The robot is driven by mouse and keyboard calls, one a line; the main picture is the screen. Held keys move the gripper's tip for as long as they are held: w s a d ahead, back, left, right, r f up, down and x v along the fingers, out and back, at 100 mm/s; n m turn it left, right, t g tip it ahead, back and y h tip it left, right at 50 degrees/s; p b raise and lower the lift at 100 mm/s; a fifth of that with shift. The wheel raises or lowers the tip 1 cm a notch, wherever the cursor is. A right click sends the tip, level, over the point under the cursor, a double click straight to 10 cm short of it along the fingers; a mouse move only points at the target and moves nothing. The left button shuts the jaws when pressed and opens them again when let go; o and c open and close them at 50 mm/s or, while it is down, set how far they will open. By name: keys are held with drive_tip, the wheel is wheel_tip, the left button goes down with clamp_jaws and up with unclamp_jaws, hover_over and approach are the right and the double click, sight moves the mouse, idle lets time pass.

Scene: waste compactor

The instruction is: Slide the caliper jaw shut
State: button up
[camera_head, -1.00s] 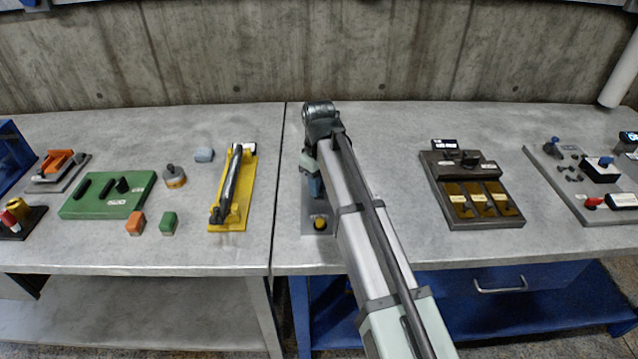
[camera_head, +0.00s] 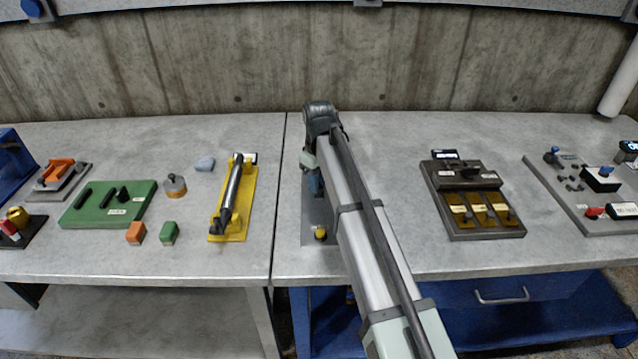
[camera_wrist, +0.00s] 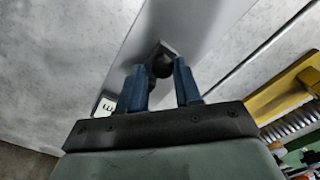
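My gripper (camera_wrist: 160,76) shows two blue fingers standing apart in the wrist view. A dark knob (camera_wrist: 161,58) sits at the fingertips, between them in the picture; I cannot tell whether either finger touches it. The knob is over a smooth grey plate (camera_wrist: 188,22). In the head view this grey plate (camera_head: 318,216) lies on the bench under my arm, with a yellow knob (camera_head: 320,234) at its near end. My arm covers much of it, and the blue fingers (camera_head: 315,184) show only partly. No caliper jaw can be clearly made out.
A yellow fixture (camera_head: 241,209) with a dark rod stands left of the plate, across the bench seam. A green block (camera_head: 108,206) lies farther left. A dark panel (camera_head: 470,190) is to the right. Bare bench top (camera_head: 390,150) lies between the plate and panel.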

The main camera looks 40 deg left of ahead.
drive_tip(key=o, duration=0.3)
wheel_tip(320, 180, up, 14)
idle(0.7)
drive_tip(key=shift+f, duration=0.1)
idle(1.0)
